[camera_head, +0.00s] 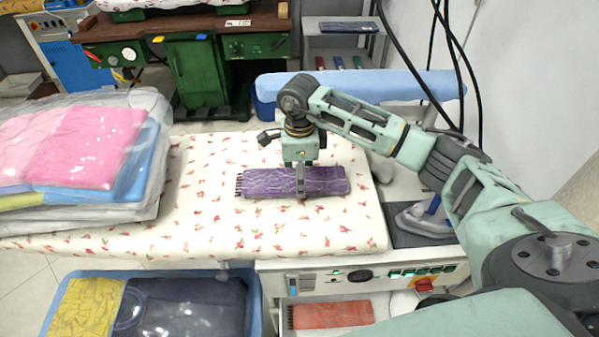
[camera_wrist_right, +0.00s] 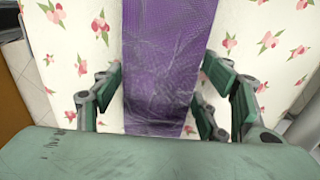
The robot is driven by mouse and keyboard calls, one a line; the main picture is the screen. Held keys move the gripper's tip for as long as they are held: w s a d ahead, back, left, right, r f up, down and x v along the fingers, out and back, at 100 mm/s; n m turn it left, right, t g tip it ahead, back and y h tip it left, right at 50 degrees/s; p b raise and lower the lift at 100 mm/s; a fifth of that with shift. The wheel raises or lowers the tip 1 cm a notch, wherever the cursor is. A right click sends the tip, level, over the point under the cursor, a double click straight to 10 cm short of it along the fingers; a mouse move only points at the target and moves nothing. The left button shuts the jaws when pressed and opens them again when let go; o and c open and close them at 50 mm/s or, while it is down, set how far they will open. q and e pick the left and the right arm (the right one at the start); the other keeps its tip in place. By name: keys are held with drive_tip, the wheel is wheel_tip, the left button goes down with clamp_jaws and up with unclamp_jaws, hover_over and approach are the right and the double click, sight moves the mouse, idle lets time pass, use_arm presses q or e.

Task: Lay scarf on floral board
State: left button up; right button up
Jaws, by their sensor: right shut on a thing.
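The purple scarf (camera_head: 328,181), folded into a long strip with dark fringe at its left end, is over the right part of the floral board (camera_head: 290,232). My right gripper (camera_head: 301,194) points down at the middle of the scarf and is shut on it. In the right wrist view the scarf (camera_wrist_right: 168,60) runs between the two fingers, with the floral cloth on both sides. The scarf looks flat and at or very near the board's surface; I cannot tell whether it fully rests there. My left gripper is out of view.
Bagged folded clothes (camera_head: 90,150) cover the board's left end. A blue bin (camera_head: 255,310) of clothes stands in front. An orange folded cloth (camera_head: 330,315) lies below the control panel. An iron (camera_head: 425,220) rests at the right. The board's middle is clear.

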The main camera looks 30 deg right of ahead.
drive_tip(key=shift+f, duration=0.3)
drive_tip(key=o, duration=1.2)
drive_tip(key=shift+r, duration=0.2)
drive_tip(key=shift+w+r, duration=0.1)
drive_tip(key=shift+r, duration=0.15)
wheel_tip(320, 180, up, 12)
drive_tip(key=b, duration=0.3)
drive_tip(key=shift+f+b, duration=0.25)
drive_tip(key=shift+b, duration=0.05)
drive_tip(key=shift+f, duration=0.1)
